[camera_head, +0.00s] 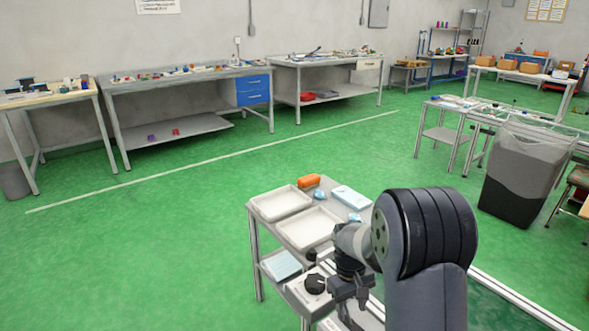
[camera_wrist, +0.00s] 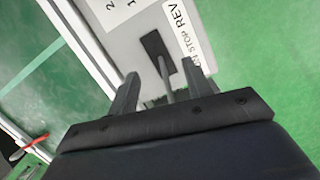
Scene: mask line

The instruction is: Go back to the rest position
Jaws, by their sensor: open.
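My gripper (camera_head: 350,288) is open, low over the near end of a small grey table (camera_head: 252,222). In the wrist view its two fingers (camera_wrist: 161,86) stand apart. A grey lever (camera_wrist: 164,78) on a black switch plate (camera_wrist: 154,46) shows between them, and I cannot tell whether either finger touches it. The switch is on a pale panel (camera_wrist: 128,42) with a white label (camera_wrist: 186,30) reading "REV" and "STOP". In the head view my arm covers part of this end of the table.
The table holds two white trays (camera_head: 256,206), an orange item (camera_head: 309,181) and a light-blue pack (camera_head: 351,197). A black knob (camera_head: 315,284) is close to my gripper. A dark bin (camera_head: 516,200) stands at right. The green floor (camera_head: 150,250) at left is clear.

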